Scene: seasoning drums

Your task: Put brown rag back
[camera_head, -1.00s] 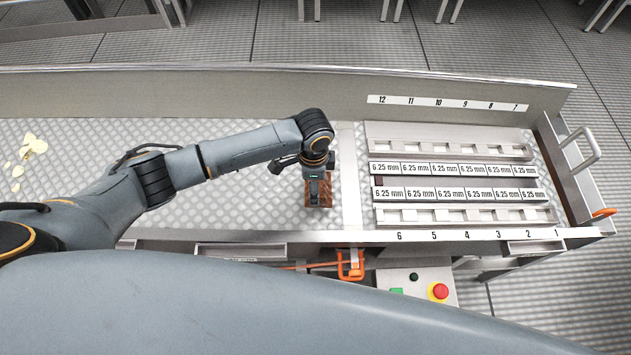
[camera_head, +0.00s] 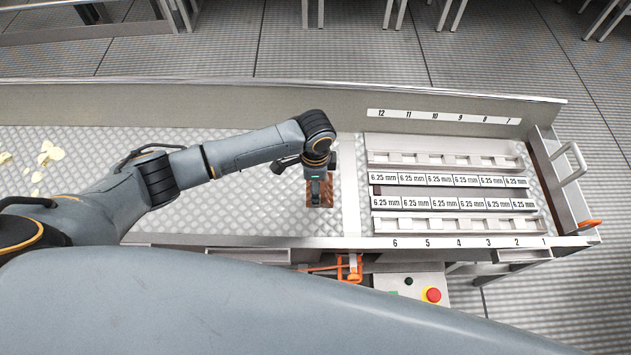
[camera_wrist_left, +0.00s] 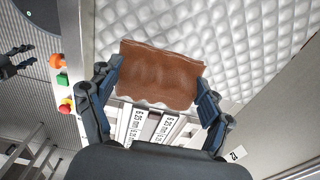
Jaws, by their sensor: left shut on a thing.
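The brown rag (camera_wrist_left: 158,76) is between the fingers of my left gripper (camera_wrist_left: 155,95) in the left wrist view, and the gripper is shut on it. Its edges are wavy. In the head view the rag (camera_head: 328,190) shows under my left gripper (camera_head: 319,192), over the dimpled metal tray (camera_head: 260,210) near the divider strip. I cannot tell how high it is above the surface.
Right of the divider (camera_head: 349,190) lie rows of plates labelled 6.25 mm (camera_head: 450,180) with metal rails. Pale chips (camera_head: 50,154) lie far left. A red button (camera_head: 432,295) sits on the front panel. The tray's raised back wall (camera_head: 230,105) runs behind.

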